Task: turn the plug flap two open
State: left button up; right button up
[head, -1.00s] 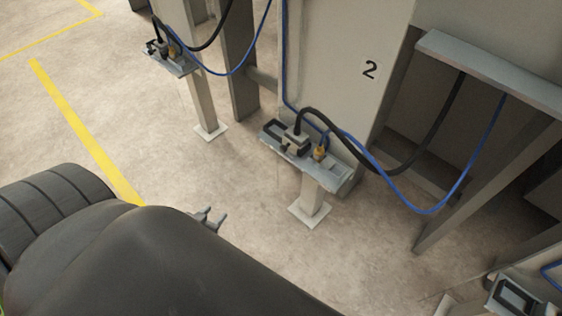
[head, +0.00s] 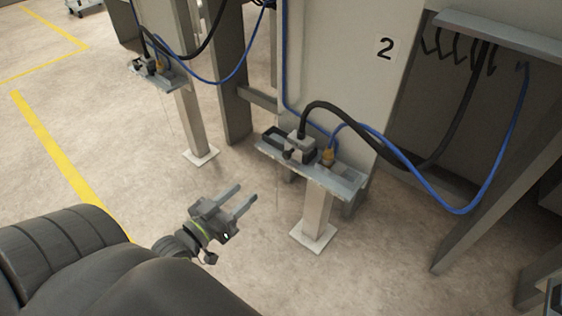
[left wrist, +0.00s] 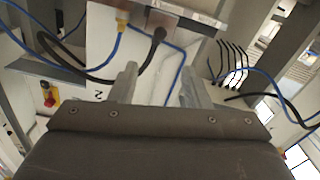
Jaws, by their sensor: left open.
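The station marked 2 (head: 385,48) has a grey shelf (head: 335,181) on a post. On it sits a grey plug housing (head: 299,148) with a thick black cable, beside a yellow connector (head: 328,156) with a blue cable. A dark frame-like part (head: 272,134) lies at the shelf's left end; I cannot tell which part is the flap or how it stands. My left gripper (head: 247,193) is open and empty, left of and apart from the shelf. In the left wrist view its fingers (left wrist: 158,88) point towards the shelf underside (left wrist: 145,14), black plug (left wrist: 158,35) and yellow connector (left wrist: 122,20). My right gripper is out of view.
A similar shelf with plugs (head: 158,75) stands at the back left. Blue and black cables (head: 465,208) hang in loops to the right. Black hooks (head: 455,48) hang under a beam. The floor left of the posts is clear, with yellow lines (head: 60,150).

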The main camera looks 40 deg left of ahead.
pick_arm(q)
send_near(286, 157)
jog(key=w, duration=0.7)
jog(key=shift+d+p, duration=0.15)
jog(key=shift+p, duration=0.15)
jog(key=shift+w, duration=0.5)
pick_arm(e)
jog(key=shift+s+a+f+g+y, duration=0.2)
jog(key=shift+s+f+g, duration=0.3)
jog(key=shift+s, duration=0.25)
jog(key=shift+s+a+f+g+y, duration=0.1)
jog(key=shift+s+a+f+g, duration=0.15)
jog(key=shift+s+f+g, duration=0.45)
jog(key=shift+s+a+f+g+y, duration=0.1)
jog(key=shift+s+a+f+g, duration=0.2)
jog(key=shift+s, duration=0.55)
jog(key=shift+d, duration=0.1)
